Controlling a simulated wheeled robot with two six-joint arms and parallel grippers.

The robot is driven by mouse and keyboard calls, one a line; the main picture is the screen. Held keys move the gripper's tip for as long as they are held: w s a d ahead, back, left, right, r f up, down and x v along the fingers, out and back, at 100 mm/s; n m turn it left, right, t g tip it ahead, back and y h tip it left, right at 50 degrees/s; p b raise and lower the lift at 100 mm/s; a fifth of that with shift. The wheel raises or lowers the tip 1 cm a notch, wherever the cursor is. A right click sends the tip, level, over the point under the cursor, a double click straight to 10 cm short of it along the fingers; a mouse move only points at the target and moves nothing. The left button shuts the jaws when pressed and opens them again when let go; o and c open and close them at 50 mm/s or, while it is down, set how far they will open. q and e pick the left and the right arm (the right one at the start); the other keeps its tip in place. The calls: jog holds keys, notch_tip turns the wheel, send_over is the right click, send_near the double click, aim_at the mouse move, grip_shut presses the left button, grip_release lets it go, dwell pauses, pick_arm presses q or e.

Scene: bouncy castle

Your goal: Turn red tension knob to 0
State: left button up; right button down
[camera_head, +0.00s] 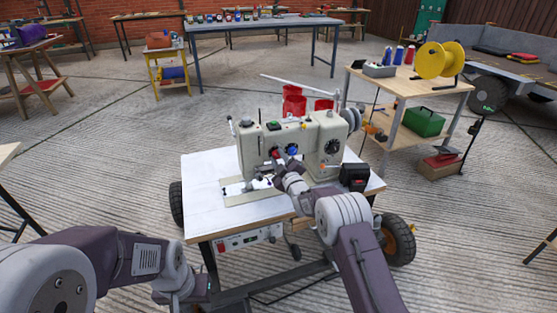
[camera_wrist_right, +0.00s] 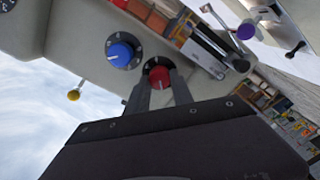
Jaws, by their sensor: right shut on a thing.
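The cream sewing machine (camera_head: 250,142) stands on a white-topped table. Its red tension knob (camera_wrist_right: 157,74) sits on a dark dial plate in the right wrist view, beside a blue knob (camera_wrist_right: 120,53) on a similar plate. My right gripper (camera_wrist_right: 161,82) is shut on the red knob, one finger on each side; the dial's numbers are too small to read. In the head view my right gripper (camera_head: 277,167) is at the machine's front, small and partly merged with its dark parts. My left gripper (camera_head: 195,292) is low at the left, away from the machine; its jaws cannot be made out.
The white tabletop (camera_head: 205,190) is partly clear left of the machine. A black box (camera_head: 355,177) sits at its right edge. Red thread cones (camera_head: 293,102) stand behind the machine. A wooden side table (camera_head: 405,85) with a yellow spool (camera_head: 433,60) is to the right.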

jog(key=n+b, duration=0.1)
jog(key=n, duration=0.3)
jog(key=shift+a+f+n, duration=0.1)
jog(key=shift+n, duration=0.2)
jog(key=n+b, duration=0.1)
jog(key=n, duration=0.3)
jog(key=shift+f+n, duration=0.15)
jog(key=shift+n, duration=0.15)
jog(key=n+b, duration=0.1)
jog(key=n, duration=0.3)
jog(key=shift+f+n+b, duration=0.1)
jog(key=shift+n+b, duration=0.8)
jog(key=shift+n, duration=1.4)
jog(key=c, duration=1.1)
grip_release()
jog(key=shift+s, duration=0.15)
